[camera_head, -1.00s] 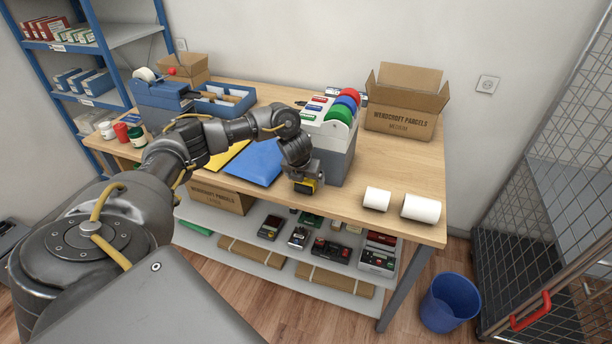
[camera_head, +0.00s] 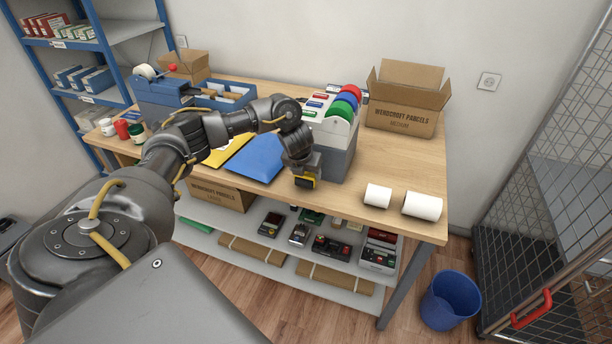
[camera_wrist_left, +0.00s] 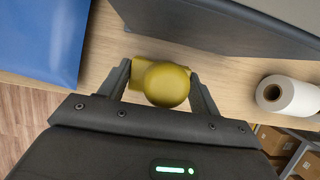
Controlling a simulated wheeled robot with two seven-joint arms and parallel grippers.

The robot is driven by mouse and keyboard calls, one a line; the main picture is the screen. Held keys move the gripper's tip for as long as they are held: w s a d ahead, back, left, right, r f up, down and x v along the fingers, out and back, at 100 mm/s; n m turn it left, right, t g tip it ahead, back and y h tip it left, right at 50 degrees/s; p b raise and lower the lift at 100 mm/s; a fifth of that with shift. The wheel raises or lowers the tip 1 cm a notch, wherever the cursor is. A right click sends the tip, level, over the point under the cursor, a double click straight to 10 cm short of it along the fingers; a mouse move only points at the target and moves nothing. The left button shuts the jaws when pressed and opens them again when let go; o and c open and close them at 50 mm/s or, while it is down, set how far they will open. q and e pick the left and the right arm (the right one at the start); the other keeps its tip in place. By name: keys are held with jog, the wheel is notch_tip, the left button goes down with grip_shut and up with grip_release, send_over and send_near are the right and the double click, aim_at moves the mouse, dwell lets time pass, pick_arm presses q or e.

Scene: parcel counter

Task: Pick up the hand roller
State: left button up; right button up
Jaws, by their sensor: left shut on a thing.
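The hand roller is, as far as I can tell, the small yellow thing (camera_wrist_left: 166,84) between my left gripper's fingers. It has a round knob on top and a wider yellow part behind it. My left gripper (camera_head: 305,178) is shut on it at the front edge of the workbench, just in front of the grey and white box. In the left wrist view the gripper (camera_wrist_left: 163,88) has a finger on each side of it. Whether it still touches the bench top is hard to tell. My right gripper is not in view.
A blue mailer (camera_head: 257,158) lies left of the gripper. The grey and white box (camera_head: 336,150) with coloured rolls stands close behind. Two white rolls (camera_head: 377,196) (camera_head: 422,206) lie to the right. An open carton (camera_head: 405,112) is at the back. The bench between is clear.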

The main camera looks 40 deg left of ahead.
aim_at(306, 182)
pick_arm(q)
jog(key=v, duration=0.4)
jog(key=shift+d+r, duration=0.35)
jog(key=shift+r, duration=0.05)
jog(key=s+d+r+p, duration=0.4)
jog(key=s+d+r, duration=0.3)
jog(key=s, duration=0.3)
jog(key=s+d+r+n+g+b, duration=0.1)
jog(key=d+n+g, duration=0.2)
jog(key=n, duration=0.7)
jog(key=s+d+r+n+g+h+b, duration=0.1)
jog(key=s+d+n+g+b, duration=0.1)
jog(key=d+n, duration=0.5)
jog(key=s+d+r+n+g+b, duration=0.1)
jog(key=d+n, duration=0.4)
jog(key=n, duration=1)
jog(key=s+g, duration=0.1)
jog(key=g, duration=0.1)
jog(key=shift+d+r+g+b, duration=0.25)
jog(key=shift+r+g+b, duration=0.05)
jog(key=shift+g, duration=0.1)
